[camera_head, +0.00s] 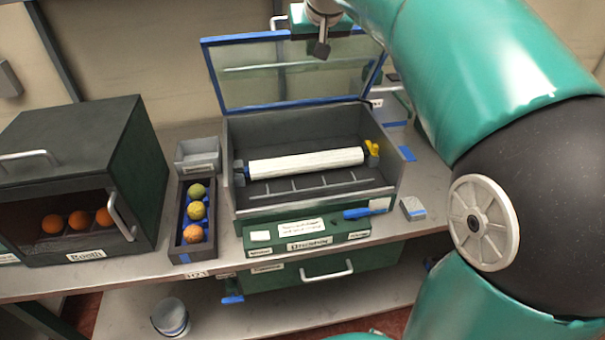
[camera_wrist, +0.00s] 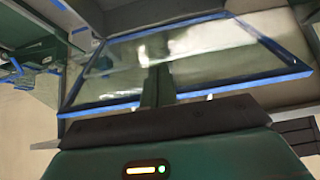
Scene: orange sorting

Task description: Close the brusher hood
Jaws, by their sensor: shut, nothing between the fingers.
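The brusher (camera_head: 235,190) is a dark box on the bench with a white roller (camera_head: 305,163) inside. Its hood (camera_head: 285,75), a clear panel with a blue frame, stands raised and tilted back at the box's rear edge. My gripper (camera_head: 322,50) is shut and empty, in front of or over the top right part of the hood; I cannot tell whether it touches. In the wrist view the hood (camera_wrist: 205,45) fills the middle, with its blue frame around it. My gripper (camera_wrist: 155,85) shows there as a dark upright shape before the panel.
A tray with three round fruits (camera_head: 196,213) and a small grey bin (camera_head: 198,153) stand left of the brusher. A dark cabinet (camera_head: 70,150) holding oranges is farther left. A bucket (camera_head: 170,317) is below.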

